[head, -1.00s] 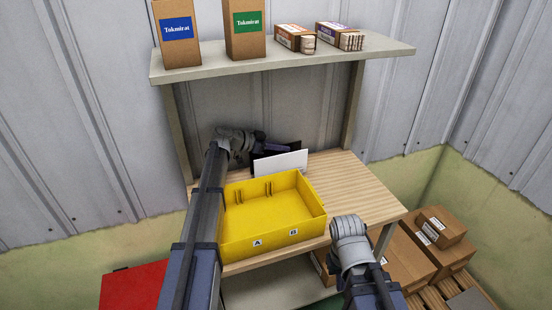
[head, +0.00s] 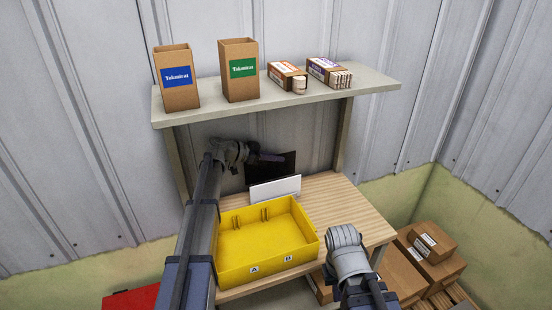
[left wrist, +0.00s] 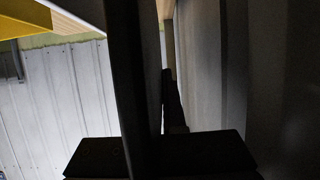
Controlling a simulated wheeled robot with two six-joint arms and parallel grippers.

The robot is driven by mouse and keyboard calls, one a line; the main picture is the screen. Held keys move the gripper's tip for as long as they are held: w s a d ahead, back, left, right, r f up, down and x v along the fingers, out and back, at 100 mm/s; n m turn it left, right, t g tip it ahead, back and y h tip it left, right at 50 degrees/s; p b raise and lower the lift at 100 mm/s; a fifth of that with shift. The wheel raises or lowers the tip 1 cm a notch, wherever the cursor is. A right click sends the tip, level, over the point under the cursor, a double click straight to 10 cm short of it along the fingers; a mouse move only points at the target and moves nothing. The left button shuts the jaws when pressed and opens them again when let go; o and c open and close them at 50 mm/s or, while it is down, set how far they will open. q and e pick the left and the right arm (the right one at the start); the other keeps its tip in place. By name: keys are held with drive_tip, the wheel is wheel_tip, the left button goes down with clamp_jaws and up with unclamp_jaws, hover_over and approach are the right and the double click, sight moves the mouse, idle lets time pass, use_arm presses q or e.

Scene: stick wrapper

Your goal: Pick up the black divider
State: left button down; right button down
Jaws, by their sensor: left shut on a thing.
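The black divider (head: 283,166) is upright behind a white panel (head: 275,189) at the back of the table, raised so that much of it shows above the panel. My left gripper (head: 268,158) is shut on the divider near its upper left part. In the left wrist view the divider (left wrist: 130,75) runs as a dark band between the fingers (left wrist: 160,155). My right arm's end (head: 345,250) is at the table's front right edge; its fingertips are not visible.
A yellow bin (head: 265,240) labelled A and B stands on the wooden table (head: 345,210). Brown boxes (head: 430,245) are stacked at lower right. The table right of the bin is clear.

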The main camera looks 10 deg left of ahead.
use_arm(q)
wheel_tip(320, 180, up, 5)
drive_tip(key=p, duration=0.4)
drive_tip(key=shift+r, duration=0.2)
drive_tip(key=s+d, duration=1)
drive_tip(key=s, duration=0.5)
drive_tip(key=shift+f, duration=0.2)
